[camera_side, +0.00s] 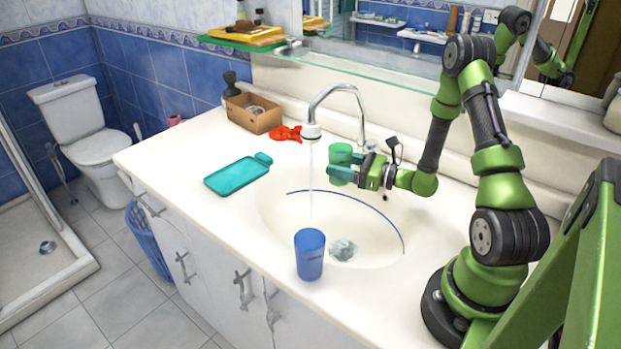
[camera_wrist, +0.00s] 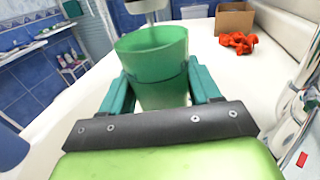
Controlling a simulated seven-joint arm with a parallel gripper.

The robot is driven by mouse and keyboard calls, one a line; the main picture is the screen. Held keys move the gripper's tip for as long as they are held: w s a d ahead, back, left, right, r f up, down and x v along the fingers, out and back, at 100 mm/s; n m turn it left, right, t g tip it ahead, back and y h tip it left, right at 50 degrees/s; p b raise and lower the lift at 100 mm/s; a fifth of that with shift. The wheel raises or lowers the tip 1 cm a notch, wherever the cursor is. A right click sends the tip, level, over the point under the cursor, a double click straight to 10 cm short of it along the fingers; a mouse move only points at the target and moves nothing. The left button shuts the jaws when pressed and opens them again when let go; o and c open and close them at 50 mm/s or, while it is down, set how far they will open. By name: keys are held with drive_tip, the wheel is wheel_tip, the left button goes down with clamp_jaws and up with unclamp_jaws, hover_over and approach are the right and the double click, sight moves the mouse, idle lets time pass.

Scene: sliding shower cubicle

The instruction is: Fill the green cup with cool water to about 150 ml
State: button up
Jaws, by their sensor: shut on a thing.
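The green cup (camera_side: 341,153) is held upright over the sink by my gripper (camera_side: 341,172), to the right of the falling water. In the wrist view the green cup (camera_wrist: 152,62) stands between the two teal fingers of my gripper (camera_wrist: 160,92), which are shut on it. The chrome faucet (camera_side: 338,90) is on, and a thin stream of water (camera_side: 311,180) falls from its spout into the sink basin (camera_side: 280,215). The stream and the cup look apart in the side view. The faucet spout (camera_wrist: 148,6) shows beyond the cup in the wrist view. The water level inside the cup cannot be seen.
A blue cup (camera_side: 309,254) stands at the basin's front edge. A glass shelf (camera_side: 370,62) runs above the faucet.

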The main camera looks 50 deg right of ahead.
drive_tip(key=s+d+r, duration=0.2)
drive_tip(key=s+r, duration=0.1)
drive_tip(key=s, duration=0.3)
idle(0.6)
idle(0.6)
